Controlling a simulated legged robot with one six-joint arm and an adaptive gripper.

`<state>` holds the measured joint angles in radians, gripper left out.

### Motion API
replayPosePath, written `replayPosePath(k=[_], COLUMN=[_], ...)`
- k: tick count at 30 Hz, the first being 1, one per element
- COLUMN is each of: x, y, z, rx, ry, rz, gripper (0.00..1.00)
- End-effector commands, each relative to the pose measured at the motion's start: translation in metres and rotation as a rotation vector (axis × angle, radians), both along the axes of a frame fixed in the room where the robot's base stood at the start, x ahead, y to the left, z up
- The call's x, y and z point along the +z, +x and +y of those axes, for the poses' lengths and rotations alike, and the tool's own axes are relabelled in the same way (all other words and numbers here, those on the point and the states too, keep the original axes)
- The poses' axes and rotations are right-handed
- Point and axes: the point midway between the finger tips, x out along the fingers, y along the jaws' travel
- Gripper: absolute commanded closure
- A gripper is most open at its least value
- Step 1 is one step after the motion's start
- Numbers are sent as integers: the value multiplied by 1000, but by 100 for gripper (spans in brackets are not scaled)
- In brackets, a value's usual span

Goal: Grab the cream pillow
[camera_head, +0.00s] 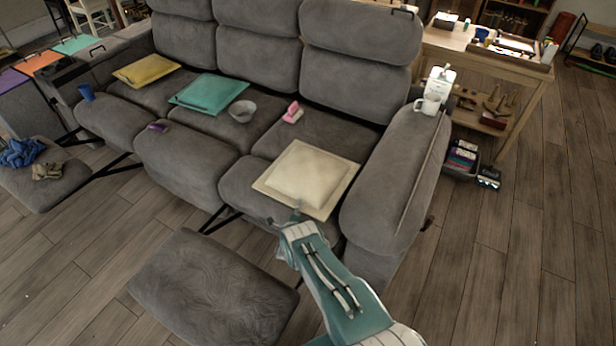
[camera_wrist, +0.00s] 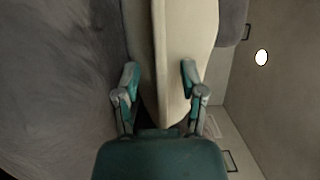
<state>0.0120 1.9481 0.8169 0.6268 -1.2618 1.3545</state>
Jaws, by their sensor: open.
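The cream pillow (camera_head: 308,178) lies on the right seat of the grey sofa, beside the right armrest. My gripper (camera_head: 298,217) is at the pillow's near edge in the head view; its fingers are hard to make out there. In the wrist view my gripper (camera_wrist: 159,72) is open, with one finger on each side of the pillow (camera_wrist: 192,45). The pillow's edge runs between the fingers towards the palm. I cannot tell whether either finger touches it.
The grey sofa (camera_head: 198,158) also holds a yellow pillow (camera_head: 146,70), a teal pillow (camera_head: 207,93), a grey bowl (camera_head: 242,111) and a pink object (camera_head: 293,112). A white mug (camera_head: 428,106) stands on the right armrest (camera_head: 394,185). A raised footrest (camera_head: 215,290) is at the front.

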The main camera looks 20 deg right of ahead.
Motion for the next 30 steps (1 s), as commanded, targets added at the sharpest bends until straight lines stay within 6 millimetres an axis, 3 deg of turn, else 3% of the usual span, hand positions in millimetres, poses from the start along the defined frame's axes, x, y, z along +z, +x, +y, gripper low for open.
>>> replayPosePath(k=[8,11,12,30], x=[0,0,0,8], y=[2,2,2,3], z=[-1,-1,-1,-1], rx=[1,0,0,0], ry=[0,0,0,-1], rz=[1,1,1,-1], gripper=[47,92,100,100])
